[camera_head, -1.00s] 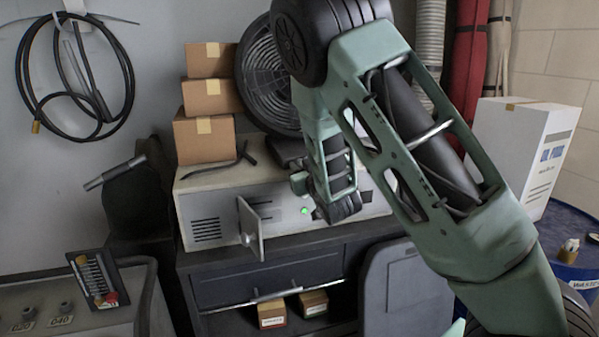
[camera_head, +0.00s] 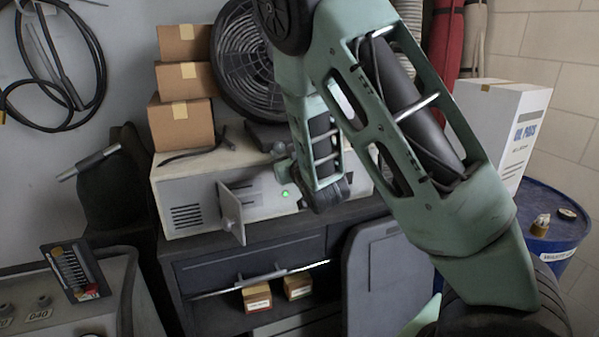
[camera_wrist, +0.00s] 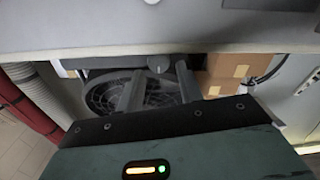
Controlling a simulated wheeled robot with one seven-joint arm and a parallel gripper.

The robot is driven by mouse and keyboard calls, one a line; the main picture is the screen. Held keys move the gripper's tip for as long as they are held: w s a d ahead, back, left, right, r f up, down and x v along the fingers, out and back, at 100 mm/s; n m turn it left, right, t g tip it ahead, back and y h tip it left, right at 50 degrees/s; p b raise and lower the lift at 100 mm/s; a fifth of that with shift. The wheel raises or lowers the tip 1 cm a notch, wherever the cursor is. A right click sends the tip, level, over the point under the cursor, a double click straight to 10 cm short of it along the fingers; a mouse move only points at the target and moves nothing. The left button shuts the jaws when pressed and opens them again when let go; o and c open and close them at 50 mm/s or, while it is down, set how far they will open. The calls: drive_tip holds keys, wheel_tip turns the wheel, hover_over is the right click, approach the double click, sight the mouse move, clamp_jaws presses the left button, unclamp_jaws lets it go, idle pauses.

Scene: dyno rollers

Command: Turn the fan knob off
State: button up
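The round black fan (camera_head: 248,65) stands on top of a pale metal cabinet (camera_head: 185,188), partly hidden behind my arm in the head view. In the wrist view, which looks upside down, the fan grille (camera_wrist: 105,96) shows behind my fingers. A small dark round knob (camera_wrist: 158,63) shows by the fan's dark base; its setting is too small to read. My gripper (camera_wrist: 157,80) has its two fingers apart with the knob in the gap between them in the picture. I cannot tell whether they touch it. In the head view, the fingertips are hidden.
The cabinet has a small open door (camera_head: 231,212) sticking out and a lit green light (camera_head: 284,194). Cardboard boxes (camera_head: 181,80) are stacked left of the fan. A white box (camera_head: 500,125) and a blue drum (camera_head: 555,222) stand at right. A workbench (camera_head: 222,268) is below.

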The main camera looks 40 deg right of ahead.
drive_tip(key=p+v, duration=0.6)
drive_tip(key=p, duration=0.2)
drive_tip(key=shift+r+p, duration=0.3)
drive_tip(key=shift+r, duration=0.1)
drive_tip(key=shift+s+a+p, duration=0.15)
drive_tip(key=shift+p, duration=1)
drive_tip(key=p+v, duration=0.8)
drive_tip(key=p, duration=0.1)
drive_tip(key=shift+f, duration=0.4)
